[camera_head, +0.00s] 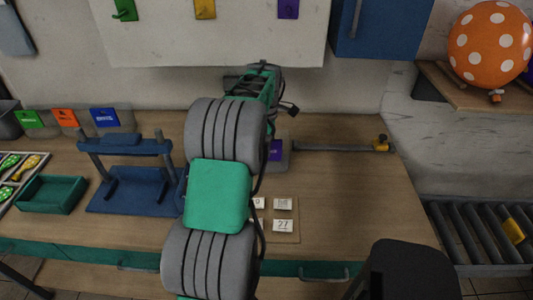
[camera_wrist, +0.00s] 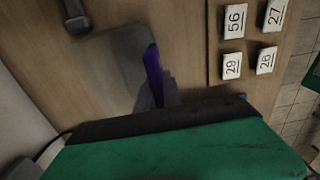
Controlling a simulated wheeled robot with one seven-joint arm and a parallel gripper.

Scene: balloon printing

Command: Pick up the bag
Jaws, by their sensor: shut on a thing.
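A purple packet, which I take to be the bag, shows its face in the head view (camera_head: 275,150), just right of my arm. In the wrist view the purple packet (camera_wrist: 153,72) is upright and seen nearly edge-on. My gripper (camera_wrist: 157,97) is shut on its near end, with a dark finger beside it. The packet is at a grey holder (camera_wrist: 108,60); I cannot tell whether it is still touching it. My arm hides most of the gripper in the head view.
Green (camera_head: 30,118), orange (camera_head: 65,117) and blue (camera_head: 104,117) packets stand at the back left. A blue press-like frame (camera_head: 125,148) and a green tray (camera_head: 50,194) are on the left. Numbered tiles (camera_head: 283,225) lie near the front.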

